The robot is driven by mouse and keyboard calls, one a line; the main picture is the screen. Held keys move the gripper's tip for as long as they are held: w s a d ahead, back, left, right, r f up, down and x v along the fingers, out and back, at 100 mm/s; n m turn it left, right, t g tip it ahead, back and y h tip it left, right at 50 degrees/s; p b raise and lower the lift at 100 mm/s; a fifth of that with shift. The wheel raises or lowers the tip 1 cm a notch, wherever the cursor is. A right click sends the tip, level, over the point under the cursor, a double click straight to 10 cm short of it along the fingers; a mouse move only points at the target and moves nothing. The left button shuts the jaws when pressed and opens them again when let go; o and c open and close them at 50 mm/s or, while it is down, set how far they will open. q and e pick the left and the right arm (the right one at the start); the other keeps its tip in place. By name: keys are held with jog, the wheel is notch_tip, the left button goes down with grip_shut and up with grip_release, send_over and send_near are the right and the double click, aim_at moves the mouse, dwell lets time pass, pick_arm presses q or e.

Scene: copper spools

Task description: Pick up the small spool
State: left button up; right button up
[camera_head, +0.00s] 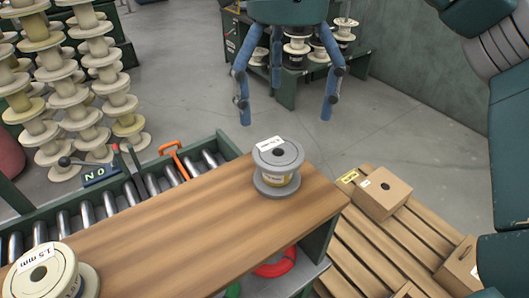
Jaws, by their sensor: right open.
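A grey spool (277,168) with a white label on its top flange stands upright on the wooden tabletop (190,225), near its right end. A cream spool (50,272) labelled 1.5 mm stands at the near left, partly cut off by the frame edge. I cannot tell for sure which is the small spool. My right gripper (285,108) hangs at the top middle with its blue fingers spread wide. It is empty and appears above and beyond the grey spool, apart from it. My left gripper is out of view.
A roller conveyor (145,185) runs behind the tabletop. Tall stacks of spools (95,75) stand at the back left. A pallet (380,245) with cardboard boxes (382,193) is at the right. A shelf (355,60) with spools stands behind my gripper. The tabletop between the two spools is clear.

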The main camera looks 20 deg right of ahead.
send_over(277, 149)
jog(key=s, duration=0.2)
notch_tip(277, 149, down, 5)
jog(key=f, duration=0.1)
jog(key=f+p, duration=0.1)
jog(key=f, duration=0.1)
jog(key=w+f, duration=0.1)
jog(key=f, duration=0.1)
jog(key=shift+a+p, duration=0.2)
jog(key=shift+p, duration=0.2)
jog(key=shift+f, duration=0.25)
jog(key=shift+c, duration=1.3)
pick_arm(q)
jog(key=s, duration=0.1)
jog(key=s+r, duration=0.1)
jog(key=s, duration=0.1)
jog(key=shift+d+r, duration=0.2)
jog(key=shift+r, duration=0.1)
pick_arm(e)
jog(key=c, duration=1.3)
